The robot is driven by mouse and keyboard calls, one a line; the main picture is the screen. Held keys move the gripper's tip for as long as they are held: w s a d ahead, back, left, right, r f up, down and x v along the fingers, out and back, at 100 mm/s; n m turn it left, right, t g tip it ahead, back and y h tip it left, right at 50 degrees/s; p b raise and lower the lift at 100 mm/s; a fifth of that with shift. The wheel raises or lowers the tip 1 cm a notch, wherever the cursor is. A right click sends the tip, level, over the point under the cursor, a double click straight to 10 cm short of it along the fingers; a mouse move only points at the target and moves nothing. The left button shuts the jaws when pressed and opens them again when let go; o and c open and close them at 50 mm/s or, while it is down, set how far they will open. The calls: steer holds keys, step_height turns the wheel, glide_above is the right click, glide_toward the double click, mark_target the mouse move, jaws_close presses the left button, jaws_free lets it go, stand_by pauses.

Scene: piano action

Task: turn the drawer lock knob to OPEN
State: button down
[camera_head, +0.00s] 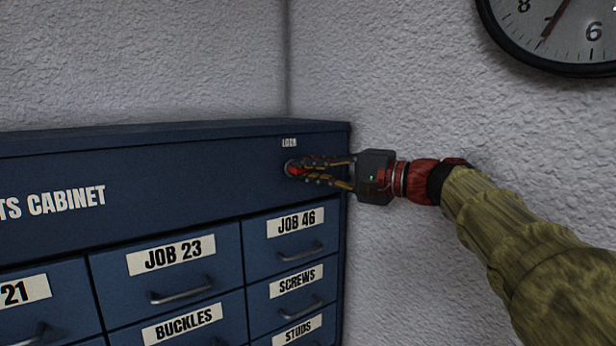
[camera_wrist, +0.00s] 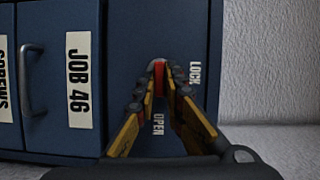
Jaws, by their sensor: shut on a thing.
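The lock knob (camera_wrist: 159,70) is red and sits on the upper right front of the blue parts cabinet (camera_head: 200,180). It also shows in the head view (camera_head: 292,169), partly hidden by my fingers. My gripper (camera_head: 303,167) reaches in from the right and is shut on the knob; its yellow-and-black fingers (camera_wrist: 166,82) lie on both sides of it in the wrist view. A LOCK label (camera_wrist: 195,75) and an OPEN label (camera_wrist: 158,124) stand beside the knob in the wrist view. The knob's exact pointing direction is hard to tell behind the fingers.
Closed drawers with metal handles lie below the knob, among them JOB 46 (camera_head: 297,221), JOB 23 (camera_head: 172,253) and SCREWS (camera_head: 297,281). A rough white wall (camera_head: 420,110) stands close to the cabinet's right side. A wall clock (camera_head: 560,30) hangs at upper right.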

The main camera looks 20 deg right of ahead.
mark_target(292, 130)
steer(key=shift+f+m, duration=0.15)
steer(key=shift+m, duration=0.35)
steer(key=c, duration=1.9)
jaws_free()
steer(key=o, duration=0.8)
steer(key=r, duration=0.8)
steer(key=shift+w, duration=0.2)
steer(key=shift+c, duration=0.2)
steer(key=shift+s+r+y, duration=0.15)
steer(key=shift+s+r, duration=0.1)
steer(key=shift+r, duration=0.3)
steer(key=shift+s+r+y, duration=0.15)
steer(key=shift+s+r, duration=0.05)
steer(key=shift+r, duration=0.3)
steer(key=c, duration=0.7)
steer(key=shift+w, duration=0.3)
steer(key=shift+c, duration=0.2)
